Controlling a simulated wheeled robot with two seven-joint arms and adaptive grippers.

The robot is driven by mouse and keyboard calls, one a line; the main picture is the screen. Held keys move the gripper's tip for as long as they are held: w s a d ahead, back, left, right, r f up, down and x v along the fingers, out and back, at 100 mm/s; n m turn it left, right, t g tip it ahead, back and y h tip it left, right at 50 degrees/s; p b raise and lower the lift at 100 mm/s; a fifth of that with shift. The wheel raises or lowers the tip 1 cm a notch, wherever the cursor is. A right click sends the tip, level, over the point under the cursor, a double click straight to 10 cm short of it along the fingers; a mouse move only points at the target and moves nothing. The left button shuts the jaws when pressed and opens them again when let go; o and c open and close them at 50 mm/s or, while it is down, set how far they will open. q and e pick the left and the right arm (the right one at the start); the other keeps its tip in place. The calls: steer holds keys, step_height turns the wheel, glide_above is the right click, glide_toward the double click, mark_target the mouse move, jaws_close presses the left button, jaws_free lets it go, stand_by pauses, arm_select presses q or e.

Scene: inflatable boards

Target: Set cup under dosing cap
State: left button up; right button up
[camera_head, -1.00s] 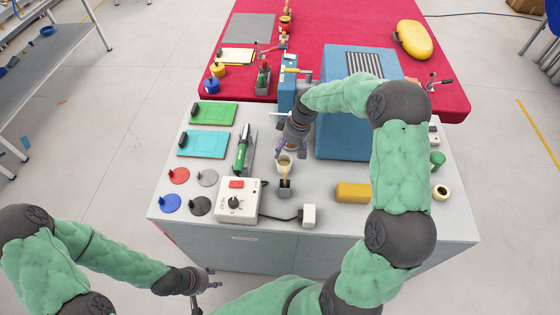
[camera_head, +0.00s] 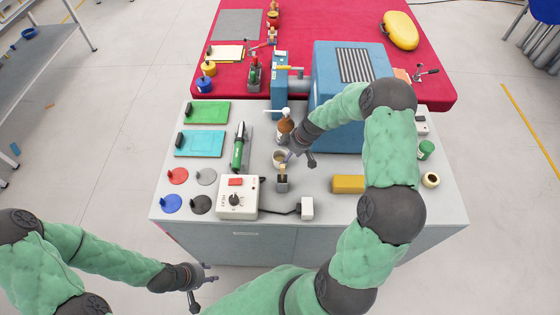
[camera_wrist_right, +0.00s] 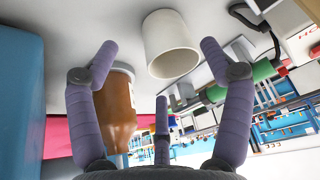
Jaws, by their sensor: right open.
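A small pale cup (camera_head: 280,157) stands on the grey worktop, just in front of a brown bottle (camera_head: 285,128). The bottle has a white dosing cap (camera_head: 279,112) whose spout points left. My right gripper (camera_head: 298,158) is open beside the cup, on its right. In the right wrist view the cup (camera_wrist_right: 171,46) shows between the spread fingers (camera_wrist_right: 160,58), apparently untouched, and the bottle (camera_wrist_right: 117,112) is close by the left finger. The dosing cap is not clear there. My left gripper (camera_head: 202,285) hangs in front of the table, away from the objects; its opening is too small to judge.
A control box (camera_head: 237,197) and a green-handled tool (camera_head: 238,150) are to the left. A big blue machine (camera_head: 345,100) stands behind my right arm. A yellow block (camera_head: 348,185) lies to the right.

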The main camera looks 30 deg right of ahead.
mark_target(281, 155)
steer(key=shift+w+a+f, duration=0.1)
steer(key=shift+a+f, duration=0.2)
steer(key=shift+f, duration=0.2)
steer(key=x, duration=0.4)
steer(key=shift+a+f, duration=0.1)
steer(key=shift+a, duration=0.15)
steer(key=c, duration=1.2)
steer(key=shift+r, duration=0.2)
steer(key=shift+c, duration=0.2)
steer(key=shift+r, duration=1.2)
step_height(281, 155, up, 15)
steer(key=p, duration=0.1)
steer(key=shift+p, duration=0.3)
